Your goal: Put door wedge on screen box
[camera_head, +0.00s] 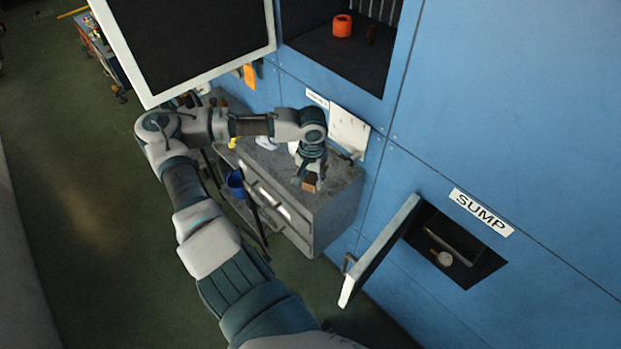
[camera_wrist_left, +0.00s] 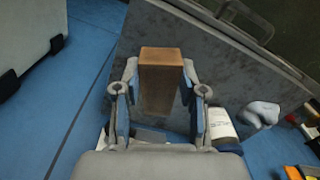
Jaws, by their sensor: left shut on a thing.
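My left gripper (camera_head: 309,177) is low over the top of a grey drawer cabinet (camera_head: 338,196), shut on a brown wooden block, the door wedge (camera_head: 311,187). In the left wrist view the wedge (camera_wrist_left: 160,62) stands out between the two fingers, with the grey cabinet top beyond it. I cannot tell whether it touches that top. A white-framed dark panel (camera_head: 190,40) at the upper left may belong to the screen box, but I cannot tell for sure. My right gripper is not in view.
An open compartment (camera_head: 330,62) in the blue wall holds an orange object (camera_head: 342,25). The SUMP hatch door (camera_head: 380,248) stands open at the lower right. A white bottle (camera_wrist_left: 222,124) and a crumpled pale item (camera_wrist_left: 262,112) lie beside the gripper. A blue cup (camera_head: 235,183) is by the cabinet.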

